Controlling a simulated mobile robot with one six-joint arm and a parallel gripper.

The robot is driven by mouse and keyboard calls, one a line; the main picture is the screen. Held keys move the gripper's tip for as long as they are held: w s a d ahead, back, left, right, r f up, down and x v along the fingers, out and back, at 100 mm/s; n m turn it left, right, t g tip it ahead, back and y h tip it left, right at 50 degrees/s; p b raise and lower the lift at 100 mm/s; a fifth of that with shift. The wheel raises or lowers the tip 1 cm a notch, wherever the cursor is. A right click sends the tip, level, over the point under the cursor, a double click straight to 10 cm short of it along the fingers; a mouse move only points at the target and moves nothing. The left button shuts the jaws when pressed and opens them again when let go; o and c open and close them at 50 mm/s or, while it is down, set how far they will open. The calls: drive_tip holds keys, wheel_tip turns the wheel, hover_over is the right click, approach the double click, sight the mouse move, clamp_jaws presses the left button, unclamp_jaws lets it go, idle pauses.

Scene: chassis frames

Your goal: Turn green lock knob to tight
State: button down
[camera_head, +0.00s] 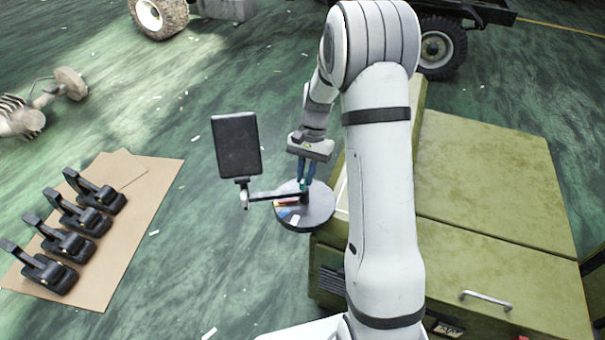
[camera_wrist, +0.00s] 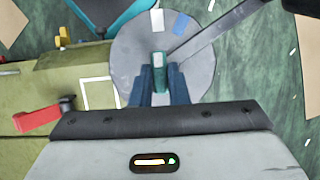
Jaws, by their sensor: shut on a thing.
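The green lock knob (camera_wrist: 159,57) stands upright over a round grey disc (camera_wrist: 200,72). In the wrist view it lies between the blue fingers of my gripper (camera_wrist: 160,72), which is shut on it. In the head view my gripper (camera_head: 306,178) points down at the dark disc (camera_head: 318,213), and the fingers mostly hide the knob. A thin arm (camera_head: 268,195) runs left from the knob area to a black rectangular panel (camera_head: 237,145). Coloured and white patches lie on the disc; no tight mark is readable.
A green cabinet (camera_head: 480,180) stands right of the disc. A red handle (camera_wrist: 38,119) shows on the left in the wrist view. Several black devices (camera_head: 72,218) sit on cardboard (camera_head: 135,215) at left. Vehicle wheels (camera_head: 437,50) are behind. Open floor lies between.

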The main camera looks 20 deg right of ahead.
drive_tip(key=shift+s+a+f, duration=0.1)
drive_tip(key=c, duration=1.4)
unclamp_jaws()
drive_tip(key=shift+r, duration=0.2)
drive_tip(key=v, duration=0.7)
drive_tip(key=shift+r+b, duration=0.25)
drive_tip(key=shift+b, duration=0.05)
